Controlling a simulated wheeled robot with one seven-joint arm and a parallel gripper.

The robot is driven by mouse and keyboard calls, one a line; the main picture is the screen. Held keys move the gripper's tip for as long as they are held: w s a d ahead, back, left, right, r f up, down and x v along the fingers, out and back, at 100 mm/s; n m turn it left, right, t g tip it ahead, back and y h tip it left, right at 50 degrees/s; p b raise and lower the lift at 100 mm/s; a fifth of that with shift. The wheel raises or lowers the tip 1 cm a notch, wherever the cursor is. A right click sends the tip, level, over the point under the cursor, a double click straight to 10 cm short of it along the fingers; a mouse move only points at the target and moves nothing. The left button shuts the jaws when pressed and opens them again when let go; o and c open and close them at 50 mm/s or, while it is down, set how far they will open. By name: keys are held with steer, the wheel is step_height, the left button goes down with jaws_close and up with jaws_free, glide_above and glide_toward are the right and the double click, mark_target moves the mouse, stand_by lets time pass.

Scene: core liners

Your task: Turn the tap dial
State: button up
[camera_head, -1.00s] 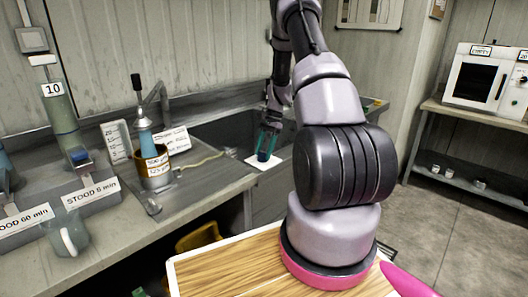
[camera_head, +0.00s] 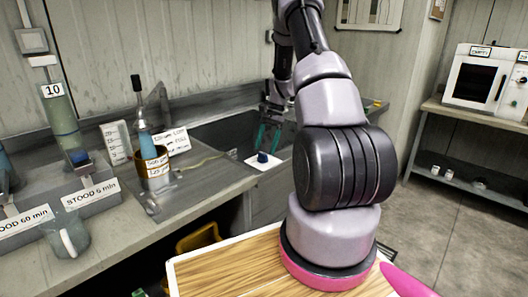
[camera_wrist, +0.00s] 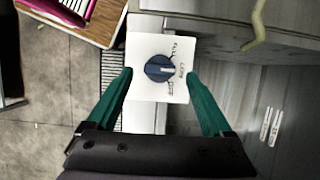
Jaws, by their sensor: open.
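The tap dial (camera_wrist: 159,68) is a round dark blue knob with a pale pointer line, on a white square plate (camera_wrist: 143,44) with printed words around it, partly legible. In the head view the dial (camera_head: 262,157) stands on its plate (camera_head: 258,166) at the front of the sink. My gripper (camera_wrist: 159,76) is open, with one green finger on each side of the dial and clear gaps between. In the head view my gripper (camera_head: 268,138) hangs just above and behind the dial. The fingers do not appear to touch the dial.
The sink basin (camera_head: 228,132) is behind the dial. A pale hooked bar (camera_wrist: 257,25) shows at the upper right of the wrist view.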

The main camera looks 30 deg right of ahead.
steer(key=v, duration=0.8)
steer(key=s+a+r+n+t+h, duration=0.1)
steer(key=s+a+r, duration=0.25)
steer(key=r, duration=0.35)
steer(key=s+a+r+n+t, duration=0.1)
steer(key=s+a+r+n, duration=0.2)
steer(key=r, duration=0.4)
steer(key=s+a+r+t+h, duration=0.1)
steer(key=s+a+r+t, duration=0.15)
steer(key=a+r, duration=0.35)
steer(key=s+a+r+n+t, duration=0.2)
steer(key=s+a+r+n, duration=0.1)
steer(key=s, duration=0.7)
steer(key=s+a+r+n+t, duration=0.2)
steer(key=s+a+r, duration=0.2)
steer(key=s, duration=0.6)
steer(key=shift+r+n, duration=0.4)
steer(key=shift+r, duration=0.05)
